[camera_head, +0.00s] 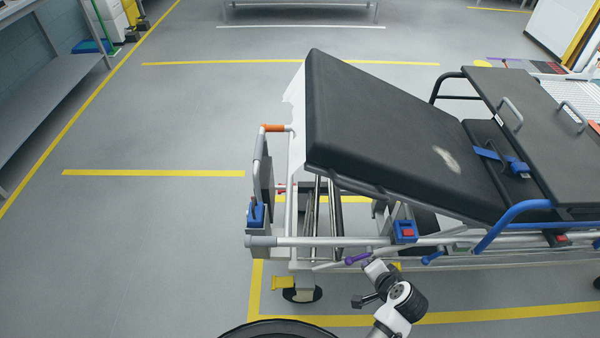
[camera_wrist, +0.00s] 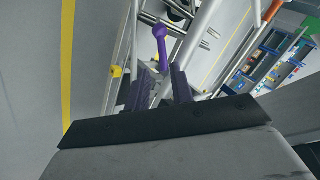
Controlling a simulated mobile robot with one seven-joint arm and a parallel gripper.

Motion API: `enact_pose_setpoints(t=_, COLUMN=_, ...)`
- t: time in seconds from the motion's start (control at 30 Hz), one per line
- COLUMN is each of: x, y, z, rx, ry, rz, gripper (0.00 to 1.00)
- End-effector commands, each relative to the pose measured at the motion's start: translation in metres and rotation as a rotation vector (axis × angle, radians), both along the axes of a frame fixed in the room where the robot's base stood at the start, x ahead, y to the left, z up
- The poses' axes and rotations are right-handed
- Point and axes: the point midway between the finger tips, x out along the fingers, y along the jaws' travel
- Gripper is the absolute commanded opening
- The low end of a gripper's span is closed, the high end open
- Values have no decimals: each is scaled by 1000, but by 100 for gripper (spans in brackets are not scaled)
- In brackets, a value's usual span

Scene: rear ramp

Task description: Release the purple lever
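The purple lever (camera_head: 358,258) sticks out from the lower rail of the stretcher's near side, close to its left end. In the wrist view the purple lever (camera_wrist: 160,42) has a rounded knob and a thin shaft. It lies just ahead of my gripper (camera_wrist: 160,80), roughly in line with the gap between the two dark fingers. The fingers are apart, and nothing is seen clamped between them. In the head view my wrist is just below and right of the lever; the fingers cannot be clearly made out there.
The stretcher (camera_head: 390,130) has a raised black backrest and metal side rails right by my arm. A blue lever (camera_head: 433,256) and a red-and-blue latch (camera_head: 405,231) are to the right. A wheel (camera_head: 302,294) stands below. The floor at left is clear.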

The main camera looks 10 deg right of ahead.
Motion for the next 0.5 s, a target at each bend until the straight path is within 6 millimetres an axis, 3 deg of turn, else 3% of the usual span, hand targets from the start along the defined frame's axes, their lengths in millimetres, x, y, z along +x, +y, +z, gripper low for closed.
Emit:
enact_pose_setpoints(t=0.07, x=-11, y=0, z=12, rx=-3, ry=-1, rz=-1, gripper=23)
enact_pose_setpoints(t=0.5, x=75, y=15, z=34, rx=-132, ry=-207, rz=135, gripper=23)
